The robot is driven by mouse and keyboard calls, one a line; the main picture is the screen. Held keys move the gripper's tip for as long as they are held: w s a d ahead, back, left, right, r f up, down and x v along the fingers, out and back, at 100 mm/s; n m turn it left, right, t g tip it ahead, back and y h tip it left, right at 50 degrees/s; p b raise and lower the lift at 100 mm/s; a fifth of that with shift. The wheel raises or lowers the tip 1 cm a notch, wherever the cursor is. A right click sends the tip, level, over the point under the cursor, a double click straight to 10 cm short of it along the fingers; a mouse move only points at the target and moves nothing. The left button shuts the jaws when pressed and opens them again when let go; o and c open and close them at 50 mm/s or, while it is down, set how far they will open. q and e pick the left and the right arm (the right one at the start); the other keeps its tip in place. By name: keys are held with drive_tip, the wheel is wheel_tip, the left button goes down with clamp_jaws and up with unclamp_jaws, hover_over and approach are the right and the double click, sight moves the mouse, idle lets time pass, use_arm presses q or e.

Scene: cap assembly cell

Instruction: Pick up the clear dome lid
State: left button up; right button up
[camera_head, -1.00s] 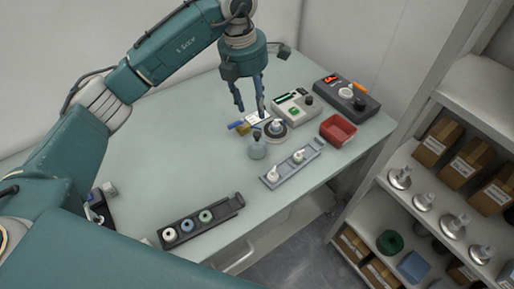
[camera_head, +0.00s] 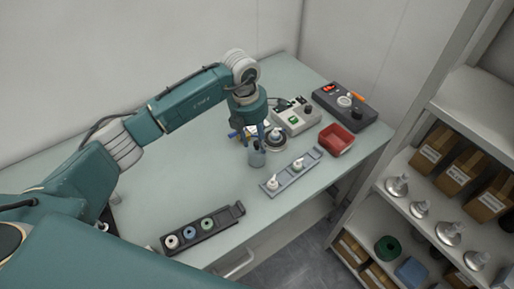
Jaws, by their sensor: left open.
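The clear dome lid (camera_head: 257,159) looks like a small translucent grey-blue dome standing upright on the table (camera_head: 175,180), near its middle. In the earlier picture a small knob shows on its top. My left gripper (camera_head: 256,146) points down right above it. Its jaws are open, with the dark blue fingers at the top of the lid, one to each side. The knob is hidden by the gripper now. I cannot tell whether the fingers touch the lid. My right gripper is not in view.
A round dark base (camera_head: 275,140) stands just right of the lid. A grey rack with white pieces (camera_head: 290,174), a red tray (camera_head: 336,139), a light box (camera_head: 296,115) and a dark device (camera_head: 345,105) lie further right. A black rack with rings (camera_head: 203,231) sits at the front.

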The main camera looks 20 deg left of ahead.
use_arm(q)
drive_tip(key=shift+w+f, duration=0.1)
drive_tip(key=shift+f, duration=0.3)
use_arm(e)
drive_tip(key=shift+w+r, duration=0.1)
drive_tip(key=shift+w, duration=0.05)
use_arm(q)
clamp_jaws()
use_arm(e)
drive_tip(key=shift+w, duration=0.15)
use_arm(q)
drive_tip(key=shift+r, duration=0.1)
